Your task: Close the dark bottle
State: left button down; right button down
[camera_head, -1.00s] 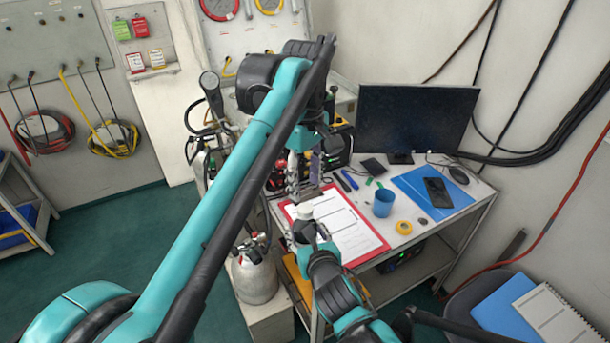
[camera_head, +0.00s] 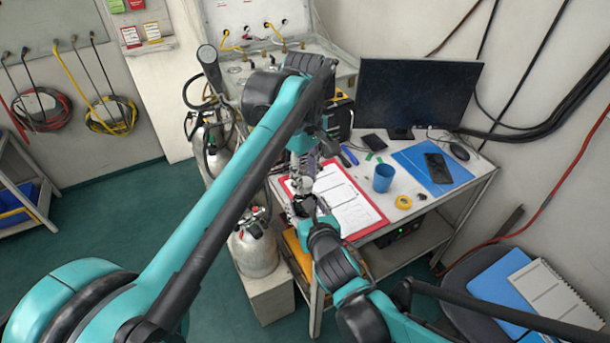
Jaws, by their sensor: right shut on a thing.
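My left arm comes in from the left, and its gripper (camera_head: 302,172) points down over the clipboard at the table's left side. My right gripper (camera_head: 306,204) is just below it in the picture, shut on a small dark thing, probably the dark bottle (camera_head: 298,208), mostly hidden by the fingers. A small whitish piece (camera_head: 303,185) shows between the two grippers; I cannot tell whether it is a cap or whether it touches the bottle. The left fingers are too small and overlapped to tell open from shut.
A red clipboard (camera_head: 372,223) with white paper lies under the grippers. A blue cup (camera_head: 383,178), yellow tape roll (camera_head: 403,202), blue mat (camera_head: 412,160) with a dark phone (camera_head: 438,168), and monitor (camera_head: 418,95) are to the right. Gas cylinders (camera_head: 253,250) stand left of the table.

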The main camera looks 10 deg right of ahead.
pick_arm(q)
jog(key=m, duration=0.5)
jog(key=shift+m, duration=0.3)
jog(key=m, duration=0.4)
jog(key=shift+m, duration=0.3)
jog(key=m, duration=1.1)
jog(key=c, duration=1.2)
grip_release()
jog(key=shift+o, duration=0.2)
